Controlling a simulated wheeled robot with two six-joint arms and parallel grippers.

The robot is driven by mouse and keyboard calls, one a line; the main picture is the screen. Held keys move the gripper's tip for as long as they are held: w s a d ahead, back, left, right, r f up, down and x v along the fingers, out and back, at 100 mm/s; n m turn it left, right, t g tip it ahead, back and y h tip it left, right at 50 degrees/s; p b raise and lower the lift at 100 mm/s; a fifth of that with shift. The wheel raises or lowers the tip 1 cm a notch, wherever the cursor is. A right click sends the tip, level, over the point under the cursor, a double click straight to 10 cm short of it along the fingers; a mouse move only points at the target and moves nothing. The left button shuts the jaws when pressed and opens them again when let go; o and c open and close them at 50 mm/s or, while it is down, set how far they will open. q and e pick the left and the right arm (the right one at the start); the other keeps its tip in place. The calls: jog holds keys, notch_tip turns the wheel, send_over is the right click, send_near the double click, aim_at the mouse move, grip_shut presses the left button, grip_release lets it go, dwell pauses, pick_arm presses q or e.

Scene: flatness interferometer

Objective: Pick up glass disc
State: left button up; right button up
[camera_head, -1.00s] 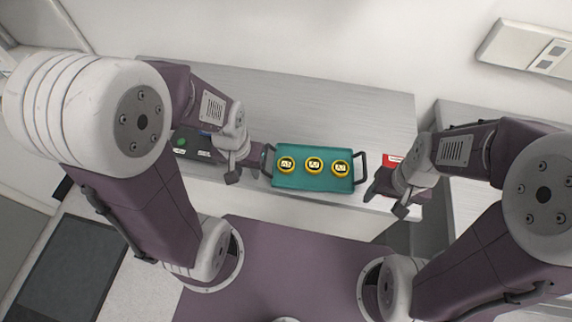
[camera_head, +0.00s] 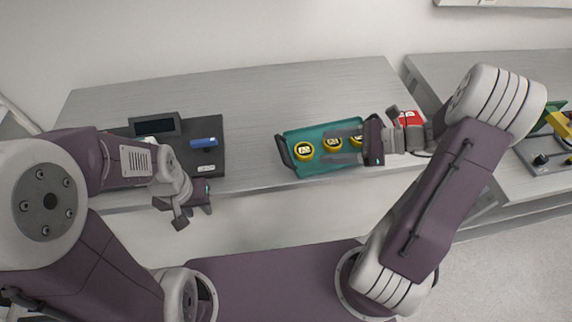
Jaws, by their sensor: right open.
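A teal tray (camera_head: 296,168) with dark end handles lies on the grey table. Three round discs with yellow rims and pale labels sit in a row on it: a left disc (camera_head: 303,149), a middle disc (camera_head: 332,142) and a right disc (camera_head: 356,141), the last partly hidden. I cannot tell the glass in them. My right gripper (camera_head: 325,146) is open above the tray, pointing left, its two fingers reaching across the right and middle discs. Contact is not clear. My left gripper (camera_head: 184,212) hangs in front of the table's edge, away from the tray; its jaw opening is unclear.
A dark device (camera_head: 210,168) with a screen (camera_head: 156,127) and a blue part (camera_head: 204,143) stands left of the tray. A red item (camera_head: 410,117) lies behind my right wrist. A second table at right bears a green and yellow apparatus (camera_head: 560,124). The table's back is clear.

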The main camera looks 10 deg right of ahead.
aim_at(307, 150)
jog(key=d, duration=0.1)
jog(key=d+f, duration=0.1)
jog(key=d, duration=0.1)
jog(key=shift+d+f+m, duration=0.15)
jog(key=shift+f+m, duration=0.25)
jog(key=x, duration=0.4)
jog(key=shift+a+r, duration=0.25)
jog(key=shift+a, duration=0.1)
jog(key=shift+w+a+f, duration=0.1)
jog(key=shift+w+f, duration=0.05)
jog(key=shift+f, duration=0.05)
jog(key=x, duration=0.4)
jog(key=shift+w+a+f+b, duration=0.1)
jog(key=shift+w+a+b, duration=0.2)
jog(key=shift+a, duration=0.05)
pick_arm(q)
jog(key=shift+w+d+f, duration=0.1)
jog(key=shift+d+f, duration=0.4)
jog(key=shift+f, duration=0.05)
pick_arm(e)
jog(key=shift+d, duration=0.15)
